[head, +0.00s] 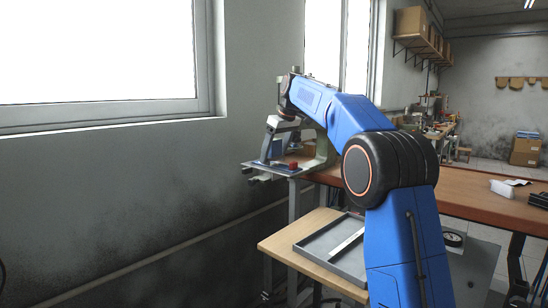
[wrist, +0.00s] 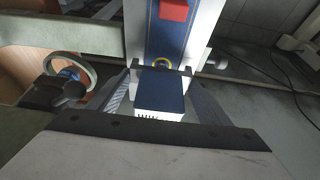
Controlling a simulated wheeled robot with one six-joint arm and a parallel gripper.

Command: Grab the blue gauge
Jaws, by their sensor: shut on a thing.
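The blue gauge (wrist: 160,92) is a dark blue block with a pale, marked near edge, in the middle of the wrist view. My gripper (wrist: 161,84) is shut on it, with one grey finger at each side. In the head view my gripper (head: 272,143) is at the far end of my blue arm, low over the pneumatic fixture at the end of the bench. The gauge shows there only as a small blue patch (head: 277,147), partly hidden by my gripper. I cannot tell whether the gauge still touches the fixture.
The fixture has a blue plate (wrist: 165,45) and a red block (wrist: 174,10) just beyond the gauge. A pale ring (wrist: 88,66) and dark knob stand to the left. The wooden bench (head: 465,190) runs right; a grey tray (head: 325,242) lies lower, nearer me. The wall is close on the left.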

